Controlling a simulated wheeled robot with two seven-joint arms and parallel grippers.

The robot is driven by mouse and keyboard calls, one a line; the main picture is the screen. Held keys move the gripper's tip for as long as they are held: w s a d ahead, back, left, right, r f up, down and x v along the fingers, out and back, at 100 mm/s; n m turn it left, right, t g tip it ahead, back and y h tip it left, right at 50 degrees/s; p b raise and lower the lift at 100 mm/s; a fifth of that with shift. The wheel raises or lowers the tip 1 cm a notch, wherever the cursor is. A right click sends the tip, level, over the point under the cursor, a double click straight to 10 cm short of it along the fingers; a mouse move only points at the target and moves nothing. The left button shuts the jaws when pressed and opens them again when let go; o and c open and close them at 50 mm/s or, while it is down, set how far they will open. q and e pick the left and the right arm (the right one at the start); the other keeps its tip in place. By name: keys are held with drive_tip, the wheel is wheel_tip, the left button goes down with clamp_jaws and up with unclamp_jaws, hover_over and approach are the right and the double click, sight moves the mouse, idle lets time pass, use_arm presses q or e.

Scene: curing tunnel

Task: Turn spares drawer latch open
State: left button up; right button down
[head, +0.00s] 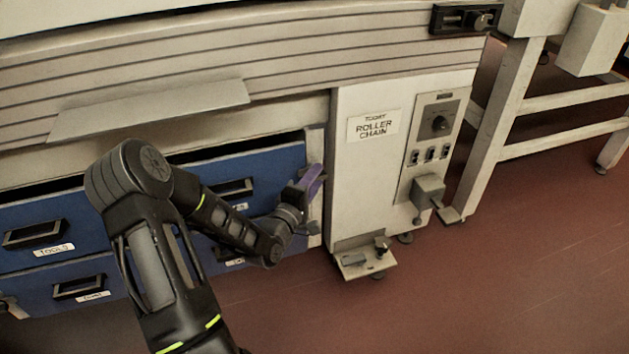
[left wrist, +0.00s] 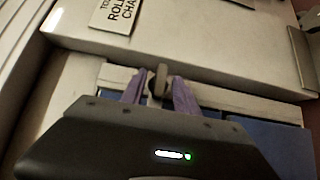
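The spares drawer latch (left wrist: 158,80) shows in the left wrist view as a small dark upright handle near the edge of the pale cabinet. My left gripper (left wrist: 157,84) has its two purple fingers on either side of the latch, with narrow gaps showing. In the head view my left gripper (head: 312,182) is at the right end of the blue drawers (head: 270,167), against the pale post beside them. There the latch is hidden by the gripper. My right gripper is not in view.
A pale cabinet panel with a "ROLLER CHAIN" sign (head: 374,126) and a switch box (head: 431,143) stands just right of the drawers. A small ledge (head: 365,262) juts out low on it. A sloping shelf (head: 150,108) overhangs the drawers. The red floor (head: 480,290) in front is clear.

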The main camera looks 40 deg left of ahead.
use_arm(q)
drive_tip(key=shift+c, duration=0.2)
clamp_jaws()
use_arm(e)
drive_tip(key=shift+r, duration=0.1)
